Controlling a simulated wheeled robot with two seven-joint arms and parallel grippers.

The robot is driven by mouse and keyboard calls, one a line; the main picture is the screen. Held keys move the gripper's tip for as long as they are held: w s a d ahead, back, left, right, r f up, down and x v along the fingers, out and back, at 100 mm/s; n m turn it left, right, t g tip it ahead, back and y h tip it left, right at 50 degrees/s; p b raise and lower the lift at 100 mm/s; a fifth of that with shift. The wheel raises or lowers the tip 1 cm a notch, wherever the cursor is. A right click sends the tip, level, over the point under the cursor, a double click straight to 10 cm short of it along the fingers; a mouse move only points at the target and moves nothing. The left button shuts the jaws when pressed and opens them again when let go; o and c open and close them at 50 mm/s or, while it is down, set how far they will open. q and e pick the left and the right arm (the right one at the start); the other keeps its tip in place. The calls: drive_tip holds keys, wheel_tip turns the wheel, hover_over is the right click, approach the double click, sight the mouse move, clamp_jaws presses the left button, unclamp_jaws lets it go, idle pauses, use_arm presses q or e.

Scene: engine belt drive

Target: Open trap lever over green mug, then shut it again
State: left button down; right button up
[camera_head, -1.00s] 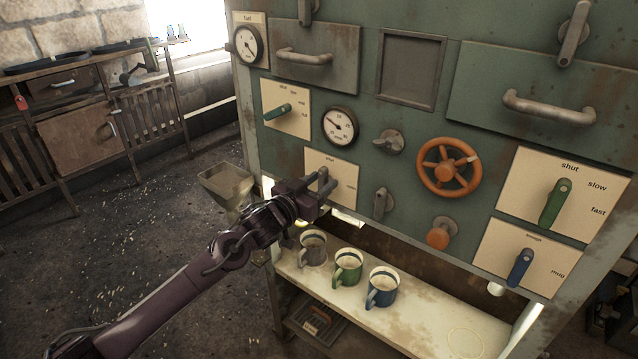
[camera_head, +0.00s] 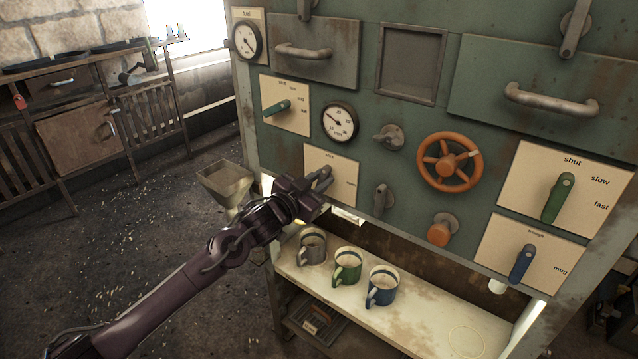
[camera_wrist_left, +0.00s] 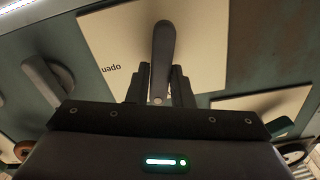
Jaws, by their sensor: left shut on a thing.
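The trap lever (camera_head: 323,178) is a grey handle on a cream plate (camera_head: 345,165) low on the green panel. My left gripper (camera_head: 315,186) is shut on it and hides part of it in the head view. In the left wrist view the lever (camera_wrist_left: 163,45) stands between the two fingers of my left gripper (camera_wrist_left: 160,85), with the word "open" on the plate beside it. The green mug (camera_head: 346,268) stands upright on the shelf, below and slightly right of the gripper. My right gripper is not in view.
A grey mug (camera_head: 312,246) and a blue mug (camera_head: 383,286) stand on either side of the green one on the pale shelf (camera_head: 430,318). A small grey lever (camera_head: 382,201) and an orange knob (camera_head: 440,234) stick out to the right. A hopper (camera_head: 225,180) is at the left.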

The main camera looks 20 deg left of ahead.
use_arm(q)
drive_tip(key=m+b, duration=0.2)
drive_tip(key=m, duration=0.2)
drive_tip(key=m+b, duration=0.2)
drive_tip(key=m, duration=0.2)
drive_tip(key=f+m+b, duration=0.1)
drive_tip(key=m+b, duration=0.2)
drive_tip(key=m, duration=0.1)
drive_tip(key=shift+s+d+m, duration=0.1)
drive_tip(key=shift+d+m, duration=0.2)
idle(0.4)
drive_tip(key=c, duration=1.3)
unclamp_jaws()
drive_tip(key=shift+r, duration=0.1)
drive_tip(key=shift+s, duration=0.1)
